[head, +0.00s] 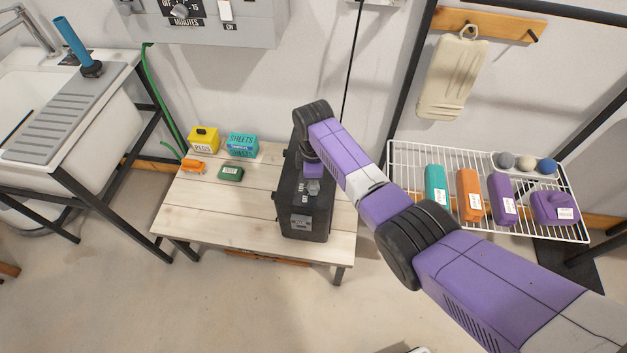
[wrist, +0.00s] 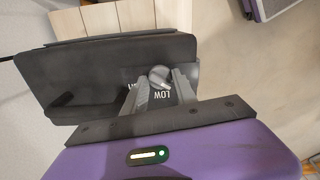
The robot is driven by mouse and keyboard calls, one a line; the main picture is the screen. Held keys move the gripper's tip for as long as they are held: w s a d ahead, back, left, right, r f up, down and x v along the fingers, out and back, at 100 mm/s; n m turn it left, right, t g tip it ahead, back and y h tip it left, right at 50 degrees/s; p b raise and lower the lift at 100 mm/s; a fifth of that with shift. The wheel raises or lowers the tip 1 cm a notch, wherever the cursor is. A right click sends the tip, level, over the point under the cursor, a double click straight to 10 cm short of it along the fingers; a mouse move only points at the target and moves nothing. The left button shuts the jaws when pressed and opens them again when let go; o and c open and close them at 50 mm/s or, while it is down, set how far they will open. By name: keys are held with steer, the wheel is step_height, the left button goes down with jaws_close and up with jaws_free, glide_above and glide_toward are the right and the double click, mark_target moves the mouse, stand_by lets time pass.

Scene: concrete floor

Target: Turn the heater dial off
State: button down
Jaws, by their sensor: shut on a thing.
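The heater (head: 290,205) is a dark box on the wooden table, with a lettered panel on its top. In the wrist view the heater (wrist: 75,78) fills the upper left. Its round grey dial (wrist: 160,75) has a light pointer line, and "LOW" is printed beside it. My gripper (wrist: 160,88) is shut on the dial, one finger on each side. In the head view my gripper (head: 313,186) is down on the heater's top, and the arm hides part of the heater. The dial's "off" mark cannot be made out.
Yellow (head: 203,139) and teal (head: 242,145) boxes and two small blocks stand on the table's left (head: 205,215). A wire rack (head: 400,165) with several items is at right. A sink (head: 85,120) is at left. A wall timer (head: 180,11) hangs above.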

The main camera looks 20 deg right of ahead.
steer(key=shift+n, duration=0.5)
steer(key=c, duration=1)
jaws_free()
steer(key=shift+r, duration=3.95)
